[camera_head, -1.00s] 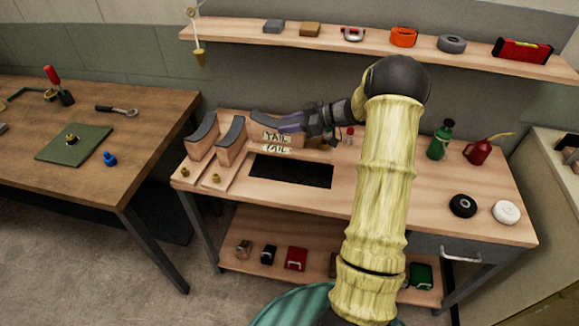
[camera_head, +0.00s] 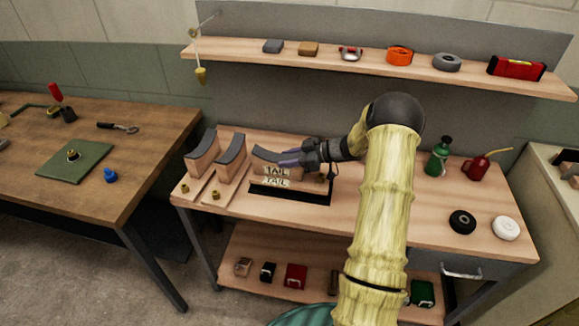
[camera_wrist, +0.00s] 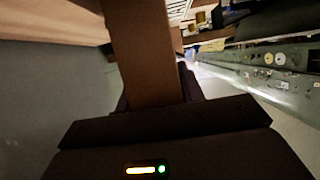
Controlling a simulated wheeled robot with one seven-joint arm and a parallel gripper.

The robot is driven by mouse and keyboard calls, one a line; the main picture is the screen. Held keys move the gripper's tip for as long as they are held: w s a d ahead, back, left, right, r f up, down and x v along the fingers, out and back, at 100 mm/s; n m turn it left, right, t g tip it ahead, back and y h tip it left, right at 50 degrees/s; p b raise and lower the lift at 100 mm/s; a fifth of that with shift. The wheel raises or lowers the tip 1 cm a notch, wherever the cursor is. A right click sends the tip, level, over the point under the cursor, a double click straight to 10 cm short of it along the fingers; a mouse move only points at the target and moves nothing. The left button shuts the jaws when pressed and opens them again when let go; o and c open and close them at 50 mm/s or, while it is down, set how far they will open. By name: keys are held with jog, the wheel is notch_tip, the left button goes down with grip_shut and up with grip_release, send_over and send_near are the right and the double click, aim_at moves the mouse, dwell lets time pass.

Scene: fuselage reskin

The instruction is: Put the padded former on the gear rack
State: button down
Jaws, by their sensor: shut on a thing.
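The padded former (camera_head: 264,154) is a wooden block with a curved grey pad on top, above the workbench's dark rectangle. Two lines of lettering reading TAIL show at its front; I cannot tell if both are on the block. My gripper (camera_head: 289,158) reaches in from the right and is shut on the former's right end. In the wrist view a brown wooden piece (camera_wrist: 140,50), apparently the former, stands between the dark fingers. Whether the former touches the bench is unclear. I cannot make out for certain which thing is the gear rack.
Two similar padded blocks (camera_head: 204,152) (camera_head: 231,158) stand left of the former, with brass knobs (camera_head: 184,187) before them. The dark rectangle (camera_head: 291,193) is partly covered. A green bottle (camera_head: 437,157) and red oil can (camera_head: 477,168) stand at right. A shelf (camera_head: 370,64) runs above.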

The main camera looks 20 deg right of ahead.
notch_tip(320, 180, down, 3)
jog(key=shift+f, duration=0.2)
jog(key=c, duration=0.9)
grip_release()
jog(key=shift+f, duration=0.15)
jog(key=shift+a, duration=0.1)
jog(key=shift+s, duration=0.15)
jog(key=v, duration=1.2)
jog(key=shift+b, duration=0.35)
